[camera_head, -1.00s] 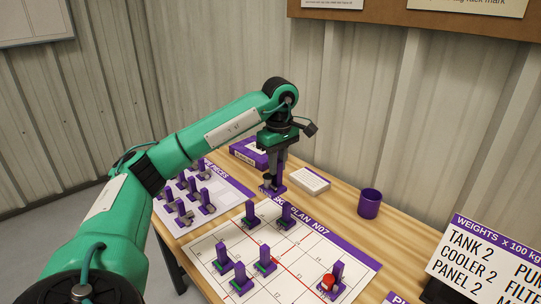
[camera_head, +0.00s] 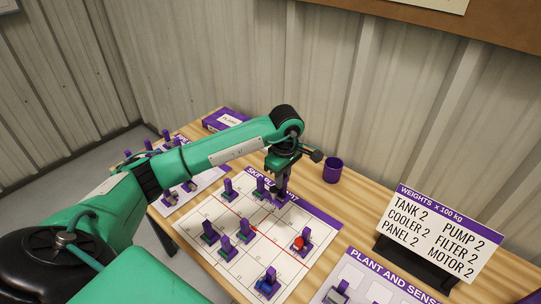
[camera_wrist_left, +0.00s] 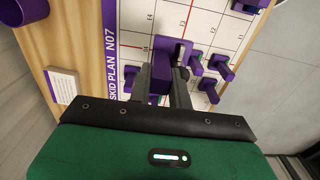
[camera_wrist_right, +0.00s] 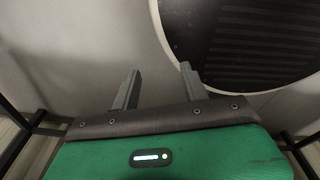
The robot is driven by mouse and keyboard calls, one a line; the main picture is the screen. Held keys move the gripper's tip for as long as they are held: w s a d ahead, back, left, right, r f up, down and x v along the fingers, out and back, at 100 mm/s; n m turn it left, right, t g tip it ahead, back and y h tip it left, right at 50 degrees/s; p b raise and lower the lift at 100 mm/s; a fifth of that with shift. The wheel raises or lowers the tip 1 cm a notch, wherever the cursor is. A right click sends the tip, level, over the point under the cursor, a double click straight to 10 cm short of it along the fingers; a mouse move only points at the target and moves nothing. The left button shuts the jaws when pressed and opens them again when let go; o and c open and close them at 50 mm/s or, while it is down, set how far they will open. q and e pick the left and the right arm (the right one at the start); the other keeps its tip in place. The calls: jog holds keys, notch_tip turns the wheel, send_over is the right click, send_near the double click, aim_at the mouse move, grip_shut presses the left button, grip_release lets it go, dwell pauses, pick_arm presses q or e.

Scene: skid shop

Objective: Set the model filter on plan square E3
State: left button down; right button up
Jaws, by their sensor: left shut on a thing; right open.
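My left gripper (camera_head: 279,188) is shut on a purple-backed model (camera_wrist_left: 161,68), which I take to be the filter. It is over the far edge of the skid plan (camera_head: 318,222), beside the printed title. In the left wrist view the model is upright between the fingers, over the grid near the title strip. I cannot tell whether its base touches the plan, and the fingers hide part of it. My right gripper (camera_wrist_right: 158,88) shows only in its own wrist view, open and empty, away from the table.
Several purple-backed models stand on the plan, including one with a red part (camera_head: 299,243) and one with a blue part (camera_head: 268,283). A purple mug (camera_head: 332,170) stands behind the plan. A weights sign (camera_head: 440,232) stands at right. More models stand on the left sheet.

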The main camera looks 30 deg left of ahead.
aim_at(286, 199)
pick_arm(q)
jog(key=shift+s+d+r+p, duration=0.1)
jog(key=shift+s+d+p, duration=0.3)
jog(key=shift+d+p, duration=0.35)
jog(key=shift+s+d+f, duration=0.1)
jog(key=shift+d+f, duration=0.15)
jog(key=shift+d, duration=0.1)
jog(key=shift+f+b, duration=0.3)
jog(key=shift+f, duration=0.6)
notch_tip(286, 199, down, 3)
jog(key=shift+b, duration=1)
jog(key=shift+f+b, duration=0.3)
jog(key=shift+f, duration=0.05)
pick_arm(e)
jog(key=shift+s+f, duration=0.55)
jog(key=shift+f, duration=0.05)
pick_arm(q)
jog(key=shift+b, duration=0.3)
pick_arm(e)
jog(key=shift+f, duration=0.25)
